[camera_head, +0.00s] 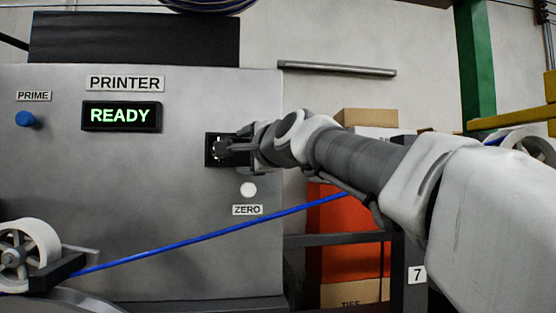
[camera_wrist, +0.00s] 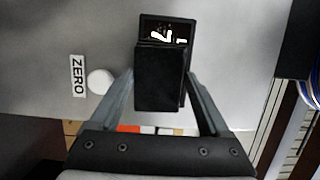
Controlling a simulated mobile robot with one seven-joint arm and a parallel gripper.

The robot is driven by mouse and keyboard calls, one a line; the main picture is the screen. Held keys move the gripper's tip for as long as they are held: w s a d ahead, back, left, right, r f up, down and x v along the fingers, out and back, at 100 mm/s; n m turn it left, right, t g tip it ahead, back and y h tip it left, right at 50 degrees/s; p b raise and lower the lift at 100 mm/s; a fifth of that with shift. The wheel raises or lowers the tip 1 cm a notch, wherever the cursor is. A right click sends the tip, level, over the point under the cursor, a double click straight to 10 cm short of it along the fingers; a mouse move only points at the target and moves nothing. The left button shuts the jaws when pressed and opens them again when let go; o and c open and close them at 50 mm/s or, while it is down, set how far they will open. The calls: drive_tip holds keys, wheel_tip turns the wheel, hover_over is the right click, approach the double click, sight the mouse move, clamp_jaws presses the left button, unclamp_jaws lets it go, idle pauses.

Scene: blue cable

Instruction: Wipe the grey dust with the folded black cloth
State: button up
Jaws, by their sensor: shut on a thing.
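My gripper (camera_head: 240,147) reaches to the front of the grey printer panel, at a small dark display window (camera_head: 211,159). In the wrist view my gripper (camera_wrist: 160,76) is shut on the folded black cloth (camera_wrist: 157,85), with one finger on each side. The cloth is in front of the display window (camera_wrist: 150,24) and hides most of it. White digit strokes show past the cloth's far edge. I cannot tell whether the cloth touches the window. I cannot make out any grey dust; the cloth may hide it.
A white round ZERO button (camera_head: 249,189) sits just below the window; it is beside the left finger in the wrist view (camera_wrist: 100,82). A blue cable (camera_head: 215,235) runs across lower down, over a white pulley (camera_head: 20,250). The READY screen (camera_head: 121,117) is at upper left.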

sight(207, 152)
drive_tip(key=a+p, duration=0.2)
drive_tip(key=p, duration=0.2)
drive_tip(key=s+a+p, duration=0.1)
drive_tip(key=a+p, duration=0.2)
drive_tip(key=p, duration=0.1)
drive_tip(key=shift+s+a+r+p, duration=0.15)
drive_tip(key=shift+a+r+p, duration=0.05)
drive_tip(key=shift+a+p, duration=0.15)
drive_tip(key=shift+s+a+f+p, duration=0.1)
drive_tip(key=shift+a+f+p, duration=0.1)
drive_tip(key=shift+a+p, duration=0.25)
idle(1.0)
drive_tip(key=shift+d, duration=0.1)
